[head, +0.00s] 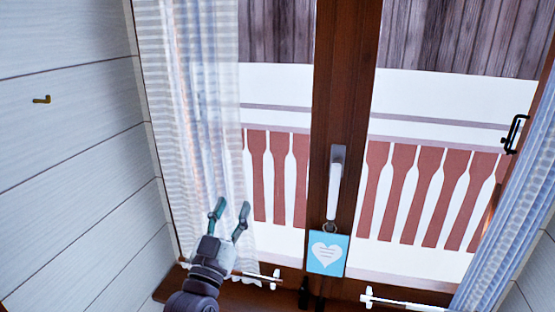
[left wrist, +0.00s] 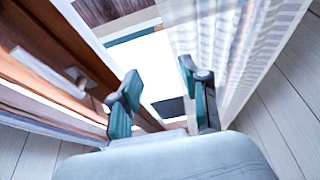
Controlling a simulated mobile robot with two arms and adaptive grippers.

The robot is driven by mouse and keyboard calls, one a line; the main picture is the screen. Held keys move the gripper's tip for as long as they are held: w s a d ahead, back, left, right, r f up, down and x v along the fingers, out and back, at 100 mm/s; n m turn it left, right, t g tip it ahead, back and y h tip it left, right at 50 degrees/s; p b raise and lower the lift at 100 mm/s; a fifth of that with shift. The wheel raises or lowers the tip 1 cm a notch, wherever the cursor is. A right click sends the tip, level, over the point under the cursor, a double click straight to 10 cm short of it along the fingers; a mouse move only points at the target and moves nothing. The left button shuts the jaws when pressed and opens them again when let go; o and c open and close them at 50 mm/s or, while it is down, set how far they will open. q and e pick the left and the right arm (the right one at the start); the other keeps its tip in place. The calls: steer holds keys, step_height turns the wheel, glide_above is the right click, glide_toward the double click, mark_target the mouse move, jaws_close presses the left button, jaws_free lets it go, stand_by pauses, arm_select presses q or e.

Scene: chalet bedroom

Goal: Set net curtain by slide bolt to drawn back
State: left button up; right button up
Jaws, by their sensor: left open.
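The sheer white net curtain (head: 205,110) hangs at the left side of the window and covers part of the left pane. It also shows in the left wrist view (left wrist: 218,40), right of the fingers. A white rod-like fitting (head: 262,277), perhaps the slide bolt, sits low by the sill near the curtain's lower edge. My left gripper (head: 231,206) is open and empty, in front of the curtain's lower part. Its fingers (left wrist: 160,72) are spread in the left wrist view. I cannot tell whether they touch the cloth. My right gripper is not in view.
A bluish curtain (head: 512,215) hangs at the right, near a black fitting (head: 515,134). A white window handle (head: 337,180) and a blue heart tag (head: 328,254) are on the middle post. Another white fitting (head: 400,303) is low right. A small brass hook (head: 41,100) is on the left wall.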

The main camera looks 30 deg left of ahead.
mark_target(248, 165)
arm_select(q)
steer(key=p+x, duration=0.1)
steer(key=x, duration=0.3)
steer(key=p+x, duration=0.2)
steer(key=x, duration=0.2)
steer(key=p+x, duration=0.1)
steer(key=x, duration=0.3)
steer(key=shift+a+r+p, duration=0.25)
steer(key=shift+r+p, duration=0.15)
steer(key=shift+w+a+r, duration=0.1)
steer(key=shift+w, duration=0.45)
jaws_close()
